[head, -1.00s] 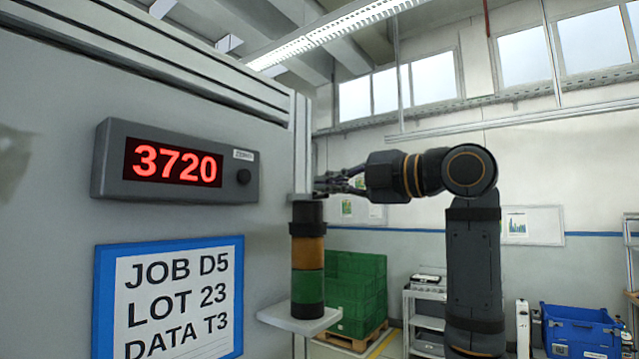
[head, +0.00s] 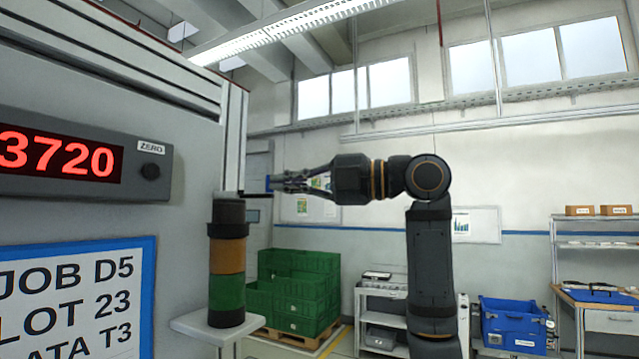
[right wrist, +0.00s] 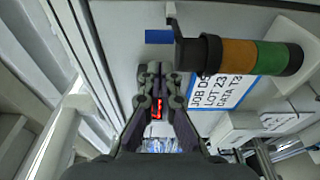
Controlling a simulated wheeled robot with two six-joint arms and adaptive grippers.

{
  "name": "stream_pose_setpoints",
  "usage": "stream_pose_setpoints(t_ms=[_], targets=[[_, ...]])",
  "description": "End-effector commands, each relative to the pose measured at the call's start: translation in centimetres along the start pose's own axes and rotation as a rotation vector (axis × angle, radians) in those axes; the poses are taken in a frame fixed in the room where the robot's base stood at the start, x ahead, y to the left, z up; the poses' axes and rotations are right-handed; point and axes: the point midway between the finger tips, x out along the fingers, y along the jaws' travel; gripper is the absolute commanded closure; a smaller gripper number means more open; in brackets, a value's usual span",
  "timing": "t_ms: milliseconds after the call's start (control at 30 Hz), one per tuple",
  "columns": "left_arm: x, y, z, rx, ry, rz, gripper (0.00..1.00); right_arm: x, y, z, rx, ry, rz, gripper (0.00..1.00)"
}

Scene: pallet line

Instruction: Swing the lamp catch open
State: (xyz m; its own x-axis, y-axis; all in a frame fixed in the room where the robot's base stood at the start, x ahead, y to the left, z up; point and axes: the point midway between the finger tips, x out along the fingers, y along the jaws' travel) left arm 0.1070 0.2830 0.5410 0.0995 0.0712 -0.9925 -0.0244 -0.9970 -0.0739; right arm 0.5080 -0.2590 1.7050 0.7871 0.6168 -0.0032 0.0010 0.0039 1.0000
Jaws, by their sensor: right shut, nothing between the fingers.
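The lamp stack (head: 227,262) has a black top, an amber band and a green band, and stands upright on a pale shelf beside the grey cabinet. A thin dark bar (head: 254,195), apparently the catch, sticks out to the right from the lamp's top. The right wrist view shows the shut fingertips (right wrist: 153,69) left of the lamp (right wrist: 240,55). My left gripper is out of view.
The cabinet (head: 100,235) carries a red 3720 display (head: 58,155) and a blue-framed job sign (head: 75,300). Green crates (head: 300,290) on a pallet, a grey cart (head: 384,310) and a blue bin (head: 514,325) stand farther back. The air right of the lamp is free apart from my arm.

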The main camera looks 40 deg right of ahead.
Motion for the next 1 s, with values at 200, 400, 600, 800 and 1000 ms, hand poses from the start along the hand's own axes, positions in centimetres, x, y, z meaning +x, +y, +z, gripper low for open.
stream_pose_setpoints(t_ms=[200, 400, 600, 800, 1000], targets=[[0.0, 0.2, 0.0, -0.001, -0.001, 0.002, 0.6, -5.3, -0.1, 0.6, 0.002, -0.008, 0.0, 1.0], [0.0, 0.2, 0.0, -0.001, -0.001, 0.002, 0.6, -8.3, -0.2, 0.7, 0.005, -0.004, 0.001, 1.0], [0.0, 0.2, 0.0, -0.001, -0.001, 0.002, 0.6, -9.3, -0.2, 0.7, 0.005, -0.002, 0.002, 1.0], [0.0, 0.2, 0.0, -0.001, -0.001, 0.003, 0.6, -9.3, -0.2, 0.7, 0.005, -0.001, 0.002, 1.0], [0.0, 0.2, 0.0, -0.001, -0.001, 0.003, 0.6, -9.3, -0.2, 0.7, 0.005, -0.001, 0.002, 1.0]])
